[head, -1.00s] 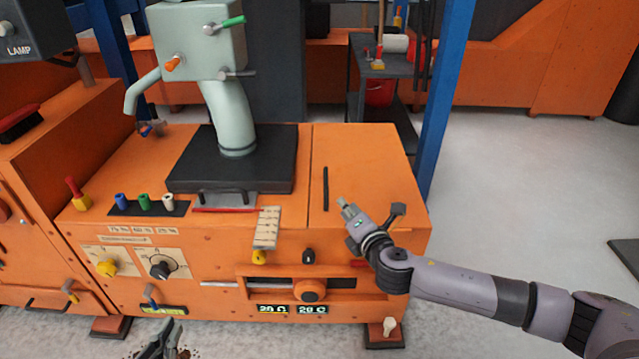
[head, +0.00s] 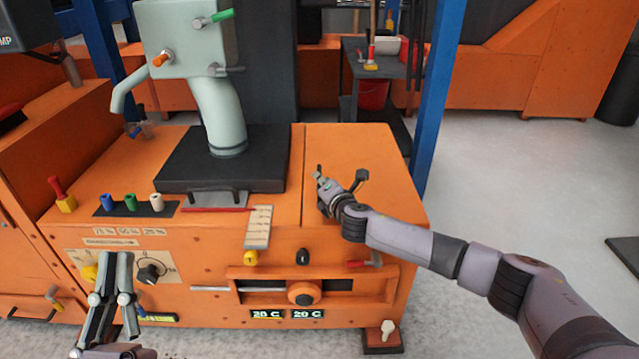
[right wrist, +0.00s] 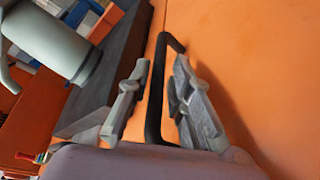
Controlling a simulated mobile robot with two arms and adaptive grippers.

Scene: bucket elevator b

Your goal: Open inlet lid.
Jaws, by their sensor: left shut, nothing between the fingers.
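The inlet lid appears to be the flat orange panel (head: 350,148) on the right of the machine top; it lies closed. Its black bar handle (right wrist: 154,90) stands between the two fingers of my right gripper (right wrist: 158,88) in the right wrist view, with gaps on both sides. In the head view my right gripper (head: 319,172) is over the lid's left part and hides most of the handle. It is open. My left gripper (head: 117,262) is shut and empty in front of the machine's control panel, at the lower left.
A black plate with a pale green pipe and box (head: 222,115) stands left of the lid. Coloured knobs (head: 130,203) and a tag strip (head: 258,227) are at the front edge. A blue post (head: 437,100) rises behind the right corner.

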